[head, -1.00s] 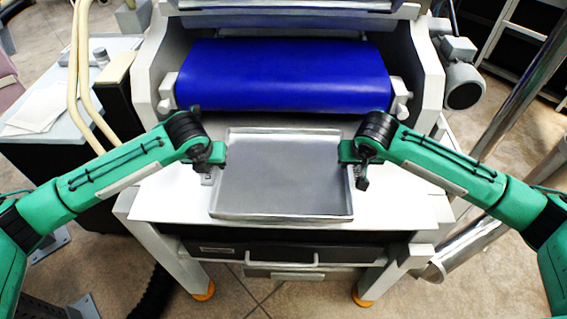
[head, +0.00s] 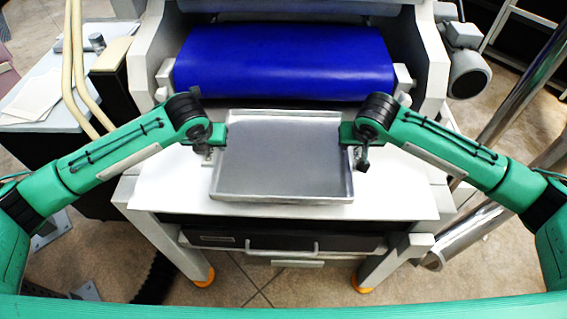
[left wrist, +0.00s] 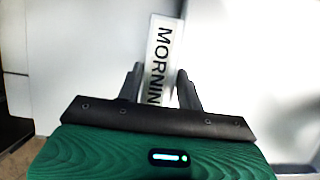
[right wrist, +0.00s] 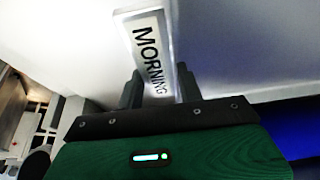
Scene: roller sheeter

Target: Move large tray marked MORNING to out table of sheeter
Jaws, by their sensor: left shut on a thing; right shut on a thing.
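The large grey metal tray (head: 283,165) is at or just above the white out table (head: 400,197) of the sheeter, in front of the blue roller belt; I cannot tell whether it touches. My left gripper (head: 220,138) is shut on the tray's left side. My right gripper (head: 346,136) is shut on its right side. A label reading MORNING shows at the jaws in the right wrist view (right wrist: 148,50); in the left wrist view the label (left wrist: 162,55) is partly covered by a finger. The tray looks empty and roughly level.
The sheeter's blue belt (head: 285,62) lies just behind the tray, between white side walls. A side table with papers (head: 35,98) stands at the left. A motor (head: 468,72) and metal pipes (head: 525,90) are at the right. White table surface shows free on both sides of the tray.

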